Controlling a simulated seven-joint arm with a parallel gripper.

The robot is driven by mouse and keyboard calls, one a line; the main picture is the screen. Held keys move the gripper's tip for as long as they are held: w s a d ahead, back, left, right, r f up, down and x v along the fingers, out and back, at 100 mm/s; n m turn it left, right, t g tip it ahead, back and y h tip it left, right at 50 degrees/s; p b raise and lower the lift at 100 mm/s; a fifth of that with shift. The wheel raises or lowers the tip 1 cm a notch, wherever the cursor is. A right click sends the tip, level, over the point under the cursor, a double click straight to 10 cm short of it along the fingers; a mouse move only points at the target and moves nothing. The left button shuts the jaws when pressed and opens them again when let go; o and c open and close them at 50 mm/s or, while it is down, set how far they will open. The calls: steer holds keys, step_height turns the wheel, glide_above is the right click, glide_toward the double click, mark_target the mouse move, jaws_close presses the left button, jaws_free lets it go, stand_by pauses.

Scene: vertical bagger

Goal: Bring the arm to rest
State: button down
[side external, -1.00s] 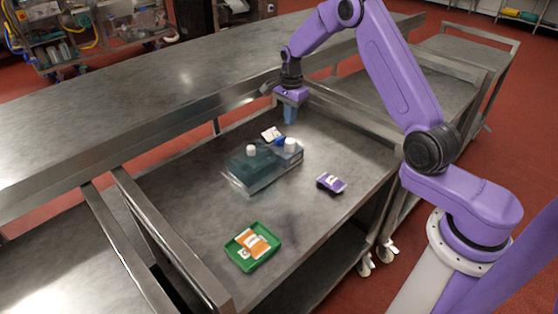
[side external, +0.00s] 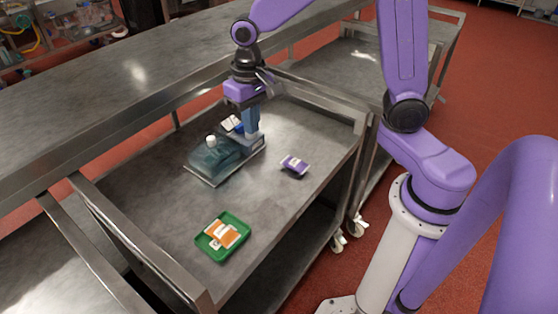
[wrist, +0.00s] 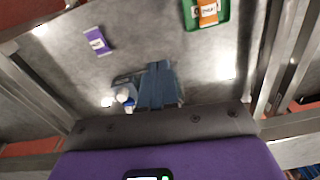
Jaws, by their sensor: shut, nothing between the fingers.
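A purple packet (side external: 295,164) lies to the right on the cart. A green tray (side external: 204,246) with orange-and-white packets sits at the front. Raised steel rails (side external: 130,245) edge the cart.

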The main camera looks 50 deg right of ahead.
steer(key=s+d+r+n, duration=0.1)
steer(key=s+n, duration=0.6)
steer(key=s, duration=0.4)
steer(key=s+d+n, duration=0.2)
steer(key=s+n, duration=0.4)
steer(key=s, duration=0.5)
steer(key=shift+s+d+r+n, duration=0.25)
steer(key=shift+s+r+n, duration=0.1)
steer(key=shift+n, duration=0.05)
stand_by(1.6)
